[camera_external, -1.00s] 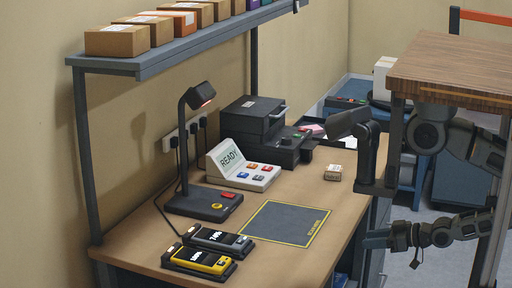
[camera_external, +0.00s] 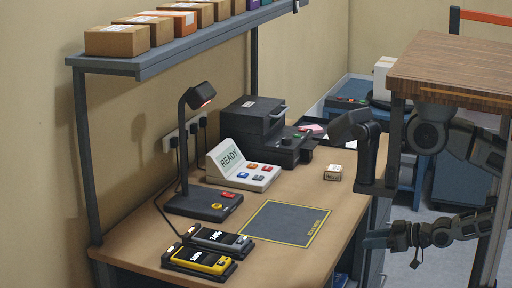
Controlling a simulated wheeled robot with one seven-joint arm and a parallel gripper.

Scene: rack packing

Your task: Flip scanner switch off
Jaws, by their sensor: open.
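The scanner (camera_external: 205,205) is a dark lamp-like stand on the bench, with a flat base, an upright post and a tilted head (camera_external: 201,95) that glows red underneath. A red switch (camera_external: 229,195) sits on the base's back right, and a round yellow button (camera_external: 217,207) lies in front of it. Which way the switch is set is too small to tell. My gripper (camera_external: 376,239) is open at the bench's right front edge, pointing left. It is empty and well apart from the scanner.
A grey mat with a yellow border (camera_external: 284,236) lies between the scanner and my gripper. Two handheld devices (camera_external: 201,260) sit in cradles in front. A console reading READY (camera_external: 239,168), a black printer (camera_external: 262,130) and a small box (camera_external: 334,173) stand behind. A shelf (camera_external: 170,62) hangs above.

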